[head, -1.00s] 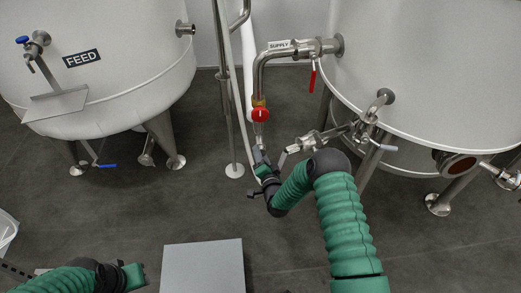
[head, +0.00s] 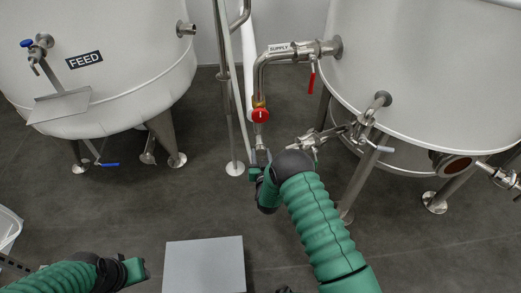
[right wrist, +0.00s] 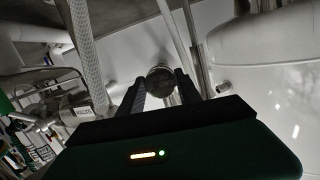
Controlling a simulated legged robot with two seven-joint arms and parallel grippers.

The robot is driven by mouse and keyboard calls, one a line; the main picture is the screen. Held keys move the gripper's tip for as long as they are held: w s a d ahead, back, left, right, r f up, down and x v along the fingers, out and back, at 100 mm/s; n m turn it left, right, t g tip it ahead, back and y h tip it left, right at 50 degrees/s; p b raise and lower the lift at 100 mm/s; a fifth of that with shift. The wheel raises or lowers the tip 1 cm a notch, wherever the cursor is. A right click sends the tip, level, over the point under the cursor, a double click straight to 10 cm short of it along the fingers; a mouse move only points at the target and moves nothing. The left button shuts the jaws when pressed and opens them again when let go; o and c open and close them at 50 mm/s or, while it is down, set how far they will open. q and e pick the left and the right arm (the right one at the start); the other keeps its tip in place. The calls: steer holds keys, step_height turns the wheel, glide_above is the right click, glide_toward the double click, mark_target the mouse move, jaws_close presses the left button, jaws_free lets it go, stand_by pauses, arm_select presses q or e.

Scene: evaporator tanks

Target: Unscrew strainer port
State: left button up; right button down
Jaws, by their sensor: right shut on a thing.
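The vertical supply pipe carries a red round knob (head: 260,115), with a metal fitting (head: 260,135) below it. My right gripper (head: 262,160) is at the lower end of that fitting. In the right wrist view a round, dark metal cap (right wrist: 160,78), which looks like the strainer port, sits between the two fingers of my right gripper (right wrist: 160,88). The fingers are shut on it. Thread detail is too dark to tell. My left gripper (head: 140,270) is low at the left, away from the pipes; its fingers are too unclear to judge.
The FEED tank (head: 110,60) stands at the left and another large tank (head: 430,70) at the right. A side valve (head: 350,130) is close to my right forearm. A grey box (head: 204,265) sits on the floor in front.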

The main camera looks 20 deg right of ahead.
steer(key=shift+r+n, duration=0.1)
steer(key=shift+n, duration=0.5)
steer(key=shift+a+n+h, duration=0.1)
steer(key=shift+n+h, duration=0.3)
steer(key=shift+n, duration=1.1)
steer(key=c, duration=1.1)
jaws_free()
